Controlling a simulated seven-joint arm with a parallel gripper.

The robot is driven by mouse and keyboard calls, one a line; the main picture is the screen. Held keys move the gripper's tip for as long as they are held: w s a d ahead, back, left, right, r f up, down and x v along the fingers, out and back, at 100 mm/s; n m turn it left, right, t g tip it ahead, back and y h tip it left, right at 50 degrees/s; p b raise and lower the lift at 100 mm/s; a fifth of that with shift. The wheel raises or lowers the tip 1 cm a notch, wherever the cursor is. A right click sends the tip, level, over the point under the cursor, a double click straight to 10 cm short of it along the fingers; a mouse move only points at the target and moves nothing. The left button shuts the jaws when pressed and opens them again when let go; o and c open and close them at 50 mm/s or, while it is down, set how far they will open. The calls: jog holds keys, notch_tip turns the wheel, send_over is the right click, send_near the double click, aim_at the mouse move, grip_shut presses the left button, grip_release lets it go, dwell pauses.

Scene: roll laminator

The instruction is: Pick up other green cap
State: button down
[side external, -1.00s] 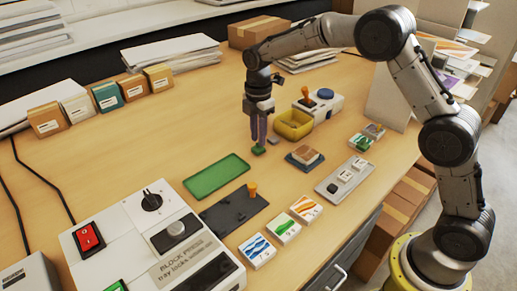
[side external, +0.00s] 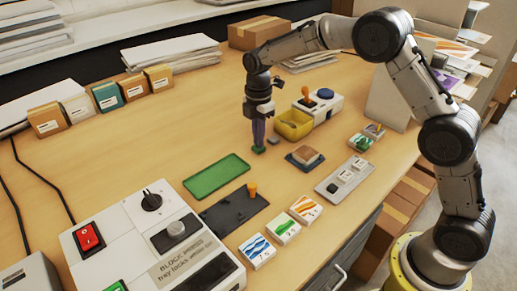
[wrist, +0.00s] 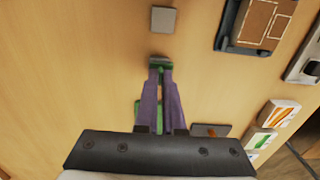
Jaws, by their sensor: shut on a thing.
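My gripper (side external: 259,142) points straight down over the table, its purple fingers close together. It is shut on a small green cap (side external: 258,149) at the fingertips, at or just above the table top; I cannot tell whether the cap still touches the wood. In the wrist view the green cap (wrist: 159,62) shows at the fingertips, partly covered by them. Another green piece (side external: 362,143) sits on a small card tile at the right.
A small grey block (side external: 273,139) lies close to the fingertips. A yellow bin (side external: 295,131) stands just behind right. A green tray (side external: 216,178) and dark plate (side external: 222,214) lie in front. Open table lies left.

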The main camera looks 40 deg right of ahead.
jog(key=shift+r, duration=1.8)
